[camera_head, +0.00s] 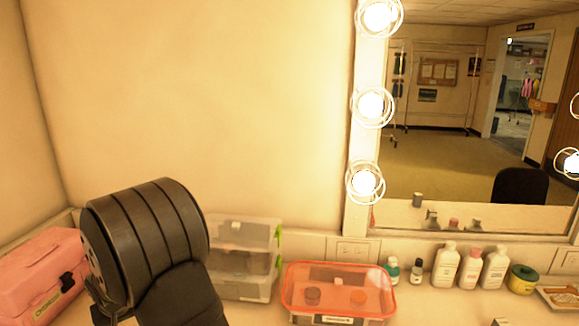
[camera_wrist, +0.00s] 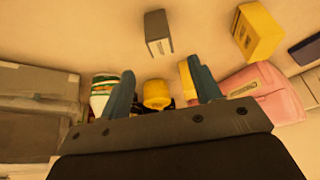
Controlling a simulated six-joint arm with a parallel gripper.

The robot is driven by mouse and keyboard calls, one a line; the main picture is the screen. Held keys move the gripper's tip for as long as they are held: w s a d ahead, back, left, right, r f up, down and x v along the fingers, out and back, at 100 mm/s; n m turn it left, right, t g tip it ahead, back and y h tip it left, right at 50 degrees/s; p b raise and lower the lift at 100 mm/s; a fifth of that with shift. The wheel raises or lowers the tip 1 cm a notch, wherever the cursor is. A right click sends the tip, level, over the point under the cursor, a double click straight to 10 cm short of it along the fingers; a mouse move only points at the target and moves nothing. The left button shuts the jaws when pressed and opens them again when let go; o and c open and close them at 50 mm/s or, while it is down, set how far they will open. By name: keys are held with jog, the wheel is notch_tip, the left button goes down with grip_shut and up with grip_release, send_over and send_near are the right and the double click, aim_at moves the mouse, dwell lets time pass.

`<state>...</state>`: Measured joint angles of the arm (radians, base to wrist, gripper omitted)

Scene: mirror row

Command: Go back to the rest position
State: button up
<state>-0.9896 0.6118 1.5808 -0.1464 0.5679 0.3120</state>
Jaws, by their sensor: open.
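My gripper (camera_wrist: 160,92) shows in the wrist view as two blue-grey fingers held wide apart, with nothing between them. Beyond the fingers stand a yellow-topped thing (camera_wrist: 157,93), a white and green container (camera_wrist: 103,92) and another yellow thing (camera_wrist: 187,80), partly hidden by the gripper. In the head view a dark rounded part of my arm fills the lower left, and the fingers are out of sight there.
A pink case (camera_head: 42,272) stands at the left, also in the wrist view (camera_wrist: 265,92). Clear stacked drawers (camera_head: 243,262) and an orange-lidded box (camera_head: 337,288) stand by the wall. Several bottles (camera_head: 446,265) line the counter below the lit mirror (camera_head: 450,120). A grey box (camera_wrist: 158,32) and yellow box (camera_wrist: 257,32) lie apart.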

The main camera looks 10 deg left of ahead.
jog(key=x, duration=0.9)
jog(key=shift+f, duration=0.35)
jog(key=shift+w+a+r, duration=0.15)
jog(key=shift+r, duration=0.1)
notch_tip(320, 180, up, 4)
jog(key=shift+f, duration=0.15)
jog(key=w+d+r, duration=0.4)
jog(key=d+r, duration=0.3)
jog(key=d, duration=0.4)
jog(key=w+d+m+h, duration=0.1)
jog(key=w+d+m, duration=0.2)
jog(key=w+d, duration=0.4)
jog(key=w+d+m+h, duration=0.1)
jog(key=w+d+m, duration=0.3)
jog(key=d, duration=1.4)
jog(key=w+d+r+m+t+h, duration=0.1)
jog(key=w+d+m, duration=0.2)
jog(key=w+d, duration=0.6)
jog(key=shift+w+d+m+h, duration=0.15)
jog(key=shift+d+m+h, duration=0.05)
jog(key=shift+d, duration=0.65)
jog(key=shift+w+d+m+h, duration=0.15)
jog(key=shift+d+m+h, duration=0.05)
jog(key=shift+d, duration=0.65)
